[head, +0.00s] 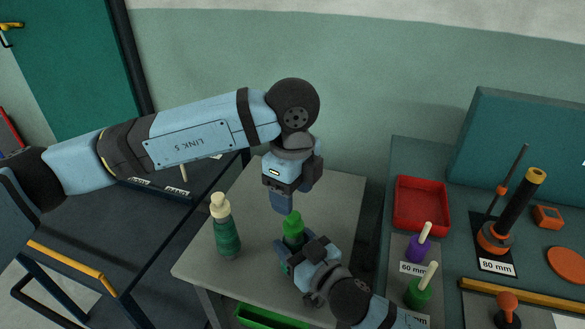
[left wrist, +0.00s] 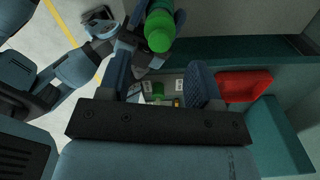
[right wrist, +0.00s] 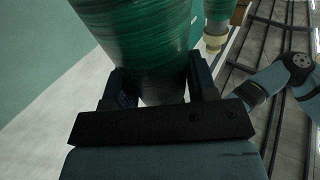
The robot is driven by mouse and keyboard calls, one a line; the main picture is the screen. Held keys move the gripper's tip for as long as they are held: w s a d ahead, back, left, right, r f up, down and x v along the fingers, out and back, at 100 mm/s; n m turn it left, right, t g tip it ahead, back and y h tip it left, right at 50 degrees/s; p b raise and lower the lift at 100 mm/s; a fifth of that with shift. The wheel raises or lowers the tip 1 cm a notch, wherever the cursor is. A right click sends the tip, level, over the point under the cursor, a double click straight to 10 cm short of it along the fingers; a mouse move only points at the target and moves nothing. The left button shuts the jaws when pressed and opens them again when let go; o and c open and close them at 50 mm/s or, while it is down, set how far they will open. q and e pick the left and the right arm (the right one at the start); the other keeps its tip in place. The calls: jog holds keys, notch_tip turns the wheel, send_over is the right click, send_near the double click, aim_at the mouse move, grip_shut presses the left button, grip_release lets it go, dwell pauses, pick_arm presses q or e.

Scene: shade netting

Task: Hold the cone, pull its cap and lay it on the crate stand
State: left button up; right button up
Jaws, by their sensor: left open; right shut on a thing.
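One cone has a green cap (head: 293,222) and stands at the grey table (head: 345,195). My right gripper (head: 292,252) is shut on its body, which is mostly hidden in the head view. The right wrist view shows the dark green wound body (right wrist: 145,45) between the fingers. My left gripper (head: 284,203) is open and empty, fingers down, just above and left of the green cap. A green crate (head: 268,318) shows low at the table's front, partly cut off.
A second green cone with a cream cap (head: 226,230) stands upright at left on the grey table. The right bench holds a red tray (head: 422,222), a purple pot (head: 418,248), a green pot (head: 418,292) and a black-orange tool (head: 510,215). The table's back right is clear.

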pick_arm(q)
jog(key=shift+f, duration=2.55)
grip_shut()
jog(key=shift+r, duration=0.3)
jog(key=shift+r, duration=0.9)
jog(key=shift+r, duration=0.1)
jog(key=shift+r, duration=1.95)
pick_arm(e)
jog(key=o, duration=1.4)
jog(key=shift+c, duration=0.2)
